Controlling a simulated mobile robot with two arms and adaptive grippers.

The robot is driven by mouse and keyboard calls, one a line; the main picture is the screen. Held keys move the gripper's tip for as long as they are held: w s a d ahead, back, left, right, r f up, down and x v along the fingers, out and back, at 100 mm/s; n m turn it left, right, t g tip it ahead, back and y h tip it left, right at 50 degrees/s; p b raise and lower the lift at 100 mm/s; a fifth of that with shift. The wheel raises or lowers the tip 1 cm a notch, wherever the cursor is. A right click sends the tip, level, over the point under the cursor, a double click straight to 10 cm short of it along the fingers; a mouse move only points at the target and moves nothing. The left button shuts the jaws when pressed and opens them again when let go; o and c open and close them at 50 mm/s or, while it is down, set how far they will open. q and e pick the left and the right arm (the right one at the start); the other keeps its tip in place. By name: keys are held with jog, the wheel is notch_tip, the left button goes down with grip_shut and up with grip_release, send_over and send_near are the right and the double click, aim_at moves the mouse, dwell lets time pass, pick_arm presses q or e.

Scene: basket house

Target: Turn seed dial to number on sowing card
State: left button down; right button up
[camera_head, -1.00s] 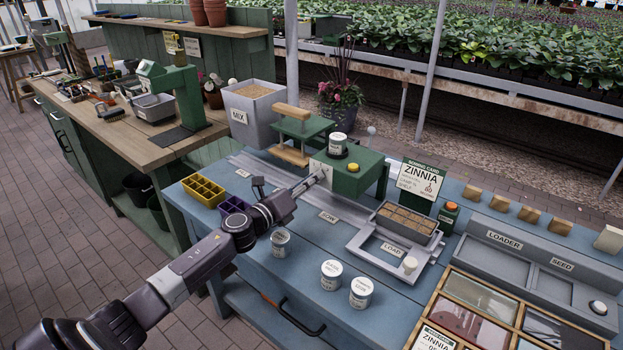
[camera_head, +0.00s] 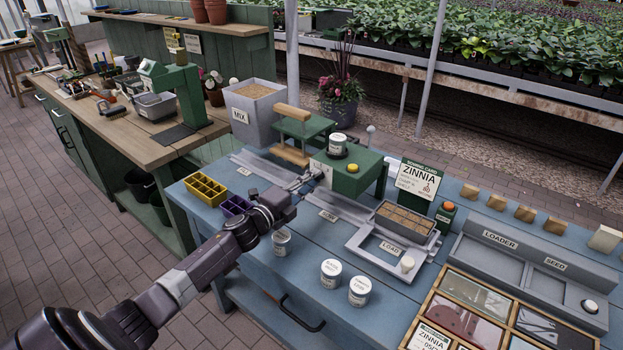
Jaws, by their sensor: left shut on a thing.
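The green seeder box (camera_head: 346,174) stands on the blue bench with a white jar and a yellow button on top. My left gripper (camera_head: 314,176) reaches in from the left and is shut at the box's pale front plate. It is on the seed dial there; the fingers hide the dial, and its setting cannot be read. The sowing card (camera_head: 417,179) stands upright to the right of the box and reads "ZINNIA"; its smaller print is too small to read. My right gripper is out of view.
A tray in the load frame (camera_head: 367,246) lies right of the arm. White jars (camera_head: 331,272) stand near the front edge, one close beside my wrist. Yellow and purple cell trays (camera_head: 205,188) lie to the left. An orange-topped green unit (camera_head: 445,215) stands beside the card.

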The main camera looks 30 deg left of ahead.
pick_arm(q)
jog(key=shift+n, duration=0.5)
jog(key=c, duration=1.8)
grip_release()
jog(key=shift+o, duration=0.2)
jog(key=s+a, duration=0.1)
jog(key=s, duration=1.1)
